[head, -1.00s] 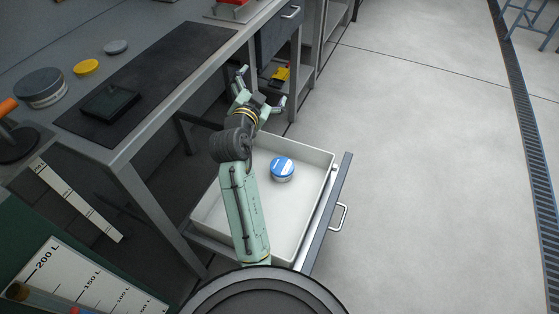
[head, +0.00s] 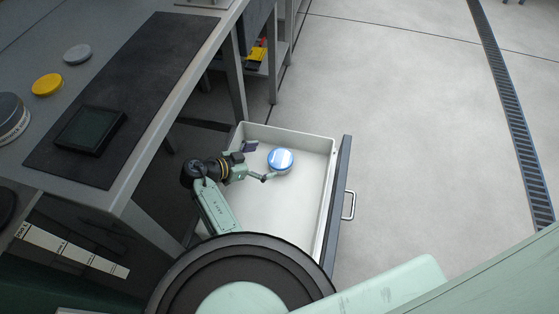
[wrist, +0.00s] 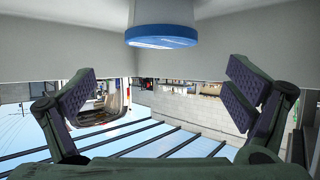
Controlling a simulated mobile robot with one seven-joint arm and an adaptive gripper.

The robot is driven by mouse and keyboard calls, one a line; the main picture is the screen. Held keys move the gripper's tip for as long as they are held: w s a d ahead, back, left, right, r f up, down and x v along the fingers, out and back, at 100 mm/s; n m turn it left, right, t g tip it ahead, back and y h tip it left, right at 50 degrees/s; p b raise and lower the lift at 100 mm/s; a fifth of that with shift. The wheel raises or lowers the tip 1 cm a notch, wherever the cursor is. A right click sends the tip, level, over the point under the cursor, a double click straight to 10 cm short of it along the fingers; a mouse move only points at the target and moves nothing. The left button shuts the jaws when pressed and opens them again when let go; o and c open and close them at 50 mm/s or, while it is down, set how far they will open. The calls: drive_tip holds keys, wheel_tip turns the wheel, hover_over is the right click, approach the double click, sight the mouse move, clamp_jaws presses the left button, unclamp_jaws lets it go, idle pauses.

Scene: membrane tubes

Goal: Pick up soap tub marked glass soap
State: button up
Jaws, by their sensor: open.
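The soap tub (head: 281,160) is a round tub with a blue and white lid, standing in the far part of an open white drawer (head: 270,212). Its label is too small to read. My gripper (head: 257,162) is open at the drawer, just left of the tub, one finger toward the far wall and the other near the tub's front edge. In the wrist view the tub's blue lid (wrist: 161,36) and pale body show at the top centre, beyond and between the two spread fingers. Nothing is between the pads.
The drawer's walls surround the tub, with its dark front and handle (head: 349,205) on the right. A grey workbench (head: 150,190) stands at the left, carrying a black mat, a dark tablet (head: 90,130), and yellow (head: 47,84) and grey (head: 77,53) discs. Open floor lies right.

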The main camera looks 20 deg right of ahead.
sight(278, 160)
drive_tip(key=shift+f, duration=0.8)
drive_tip(key=p+x, duration=0.1)
drive_tip(key=x, duration=0.6)
drive_tip(key=shift+w+d+f, duration=0.1)
drive_tip(key=shift+d+f, duration=0.05)
drive_tip(key=shift+d, duration=0.05)
drive_tip(key=c, duration=1.5)
